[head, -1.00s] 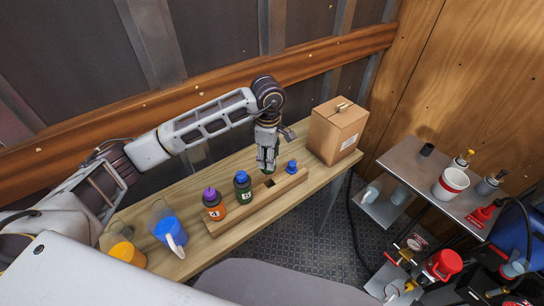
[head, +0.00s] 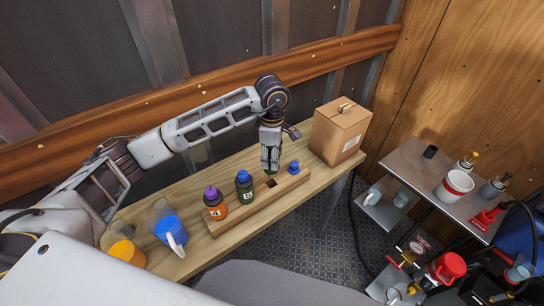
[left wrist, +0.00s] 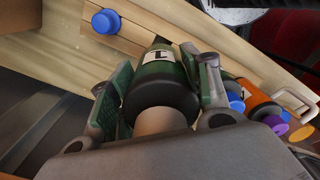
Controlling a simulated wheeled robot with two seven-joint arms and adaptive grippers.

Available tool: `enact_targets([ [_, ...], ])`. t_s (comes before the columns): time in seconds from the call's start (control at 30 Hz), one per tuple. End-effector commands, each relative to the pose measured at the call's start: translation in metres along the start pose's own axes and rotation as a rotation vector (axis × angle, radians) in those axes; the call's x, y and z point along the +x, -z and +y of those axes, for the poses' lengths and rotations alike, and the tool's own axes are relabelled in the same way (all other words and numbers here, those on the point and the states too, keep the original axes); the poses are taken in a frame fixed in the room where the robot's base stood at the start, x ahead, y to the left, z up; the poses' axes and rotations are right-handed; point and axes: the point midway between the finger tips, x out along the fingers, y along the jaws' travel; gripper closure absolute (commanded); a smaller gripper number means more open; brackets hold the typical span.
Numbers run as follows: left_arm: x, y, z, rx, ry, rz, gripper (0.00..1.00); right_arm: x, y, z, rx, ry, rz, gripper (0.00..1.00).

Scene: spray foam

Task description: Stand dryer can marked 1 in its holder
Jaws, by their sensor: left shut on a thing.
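The dark green can with a white label marked 1 (left wrist: 160,56) is between the fingers of my left gripper (head: 270,168). In the left wrist view the gripper's green pads (left wrist: 155,88) press on both its sides. In the head view the gripper mostly hides the can. The wooden holder (head: 240,216) is a long block on the bench. Its open square hole (head: 270,183) shows just in front of and below the gripper. The can appears to be behind or above the holder; its base is hidden. My right gripper is not in view.
An orange bottle with a purple cap (head: 215,207) and a green bottle (head: 244,188) stand in the holder, left of the hole. A blue-capped item (head: 293,168) is to its right. A cardboard box (head: 340,132) stands at the right; a blue-filled jug (head: 168,228) stands left.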

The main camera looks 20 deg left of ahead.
Motion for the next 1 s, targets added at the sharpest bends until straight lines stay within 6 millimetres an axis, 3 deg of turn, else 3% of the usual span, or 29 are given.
enact_targets([
  [1.0, 0.066, 0.0, 0.0, 0.001, 0.001, 0.0, 0.86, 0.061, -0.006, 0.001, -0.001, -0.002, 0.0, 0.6],
])
